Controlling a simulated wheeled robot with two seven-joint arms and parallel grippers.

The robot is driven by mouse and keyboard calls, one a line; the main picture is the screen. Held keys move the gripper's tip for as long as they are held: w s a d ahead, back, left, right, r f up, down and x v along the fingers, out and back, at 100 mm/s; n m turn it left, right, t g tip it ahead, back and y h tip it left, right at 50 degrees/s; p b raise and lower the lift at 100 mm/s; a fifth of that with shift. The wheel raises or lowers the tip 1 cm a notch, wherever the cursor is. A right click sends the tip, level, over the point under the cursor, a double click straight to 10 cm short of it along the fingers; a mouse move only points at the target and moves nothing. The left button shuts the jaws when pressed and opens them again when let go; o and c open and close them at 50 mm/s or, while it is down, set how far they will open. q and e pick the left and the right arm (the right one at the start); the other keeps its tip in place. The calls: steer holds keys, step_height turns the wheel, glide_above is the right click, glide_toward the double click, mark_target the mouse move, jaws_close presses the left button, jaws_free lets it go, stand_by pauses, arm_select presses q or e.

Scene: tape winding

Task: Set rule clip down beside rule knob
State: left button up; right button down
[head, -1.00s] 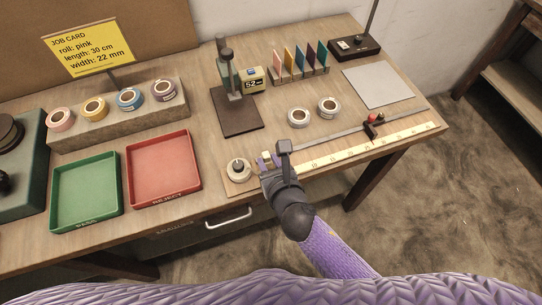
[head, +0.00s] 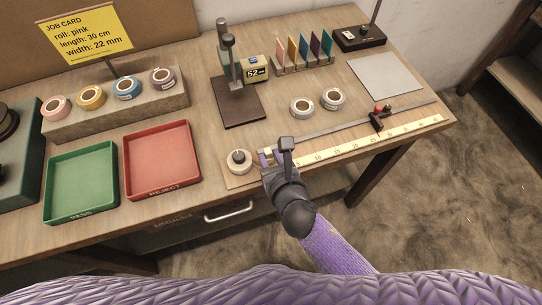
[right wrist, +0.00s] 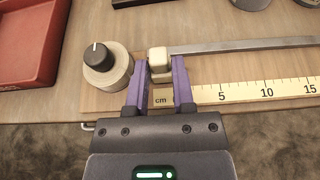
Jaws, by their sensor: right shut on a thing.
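My right gripper (right wrist: 160,70) is shut on the rule clip (right wrist: 159,60), a small cream block between its two purple fingers. The rule knob (right wrist: 97,55), a black knob on a pale round base, is just left of the fingers. In the head view the knob (head: 238,157) sits at the left end of the rule board, with my right gripper (head: 270,156) beside it on the right. The clip is low over the board near the scale's zero end; I cannot tell whether it touches. My left gripper is not in view.
The rule scale (head: 380,138) and a grey metal bar (head: 340,130) run to the right, with a red-topped slider (head: 378,118) on the bar. A red tray (head: 162,188) and green tray (head: 80,216) stand left. Two white rolls (head: 302,107) lie behind the bar.

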steer(key=shift+f, duration=0.35)
steer(key=shift+c, duration=1.9)
jaws_free()
steer(key=p+v, duration=0.2)
steer(key=v, duration=0.8)
